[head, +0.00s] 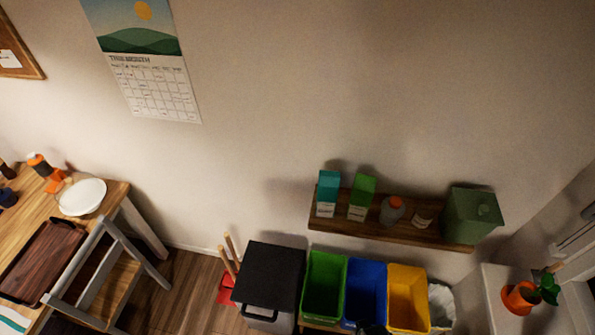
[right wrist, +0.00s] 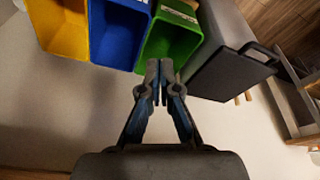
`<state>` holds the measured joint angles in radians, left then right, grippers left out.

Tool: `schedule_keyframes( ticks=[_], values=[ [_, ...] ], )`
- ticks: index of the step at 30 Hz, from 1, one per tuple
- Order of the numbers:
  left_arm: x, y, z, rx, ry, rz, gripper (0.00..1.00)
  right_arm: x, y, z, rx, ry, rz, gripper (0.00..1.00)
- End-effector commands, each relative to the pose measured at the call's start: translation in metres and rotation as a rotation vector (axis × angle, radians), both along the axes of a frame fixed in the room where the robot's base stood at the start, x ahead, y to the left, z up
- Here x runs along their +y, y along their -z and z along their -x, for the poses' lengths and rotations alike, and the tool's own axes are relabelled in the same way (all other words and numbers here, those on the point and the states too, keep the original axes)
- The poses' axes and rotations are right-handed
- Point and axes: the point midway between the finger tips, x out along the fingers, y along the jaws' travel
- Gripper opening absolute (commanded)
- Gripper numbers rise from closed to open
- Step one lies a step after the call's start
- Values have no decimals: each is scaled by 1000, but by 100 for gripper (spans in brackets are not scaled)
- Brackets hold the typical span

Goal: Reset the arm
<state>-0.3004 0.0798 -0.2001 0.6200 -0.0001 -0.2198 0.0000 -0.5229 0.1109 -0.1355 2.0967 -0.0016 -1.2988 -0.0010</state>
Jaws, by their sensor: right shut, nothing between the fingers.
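My right gripper (right wrist: 160,75) shows in the right wrist view. Its fingers are together and nothing is between them. Its tips appear in front of the green bin (right wrist: 176,42), but I cannot tell the distance to it. In the head view neither gripper can be made out clearly. My left gripper is in neither view.
Green (head: 324,285), blue (head: 366,290) and yellow (head: 407,297) bins stand in a row beside a black-topped box (head: 271,275). Above them a wall shelf (head: 345,224) holds cartons, jars and a green canister (head: 470,214). A wooden table (head: 112,195) with a white plate (head: 83,197) stands left.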

Motion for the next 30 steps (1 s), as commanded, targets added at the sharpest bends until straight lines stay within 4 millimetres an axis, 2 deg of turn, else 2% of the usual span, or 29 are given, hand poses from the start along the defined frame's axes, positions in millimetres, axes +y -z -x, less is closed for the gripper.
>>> schedule_keyframes(
  ticks=[1,5,8,9,12,15,18,22,26,30],
  values=[
    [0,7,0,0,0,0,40,0,28,2,15,-1,1,0],
    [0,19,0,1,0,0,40,0,102,12,42,-6,2,0],
    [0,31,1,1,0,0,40,-3,174,32,71,-10,4,0],
    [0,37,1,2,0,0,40,-5,204,44,82,-13,6,0],
    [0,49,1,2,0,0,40,-10,270,80,111,-19,10,0],
    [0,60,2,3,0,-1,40,-17,322,122,136,-26,13,0],
    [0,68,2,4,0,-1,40,-25,356,160,157,-30,16,0],
    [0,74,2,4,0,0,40,-31,378,195,171,-35,19,0],
    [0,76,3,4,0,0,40,-35,385,210,178,-37,20,0],
    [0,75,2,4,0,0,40,-35,384,211,177,-37,19,0]
  ],
)
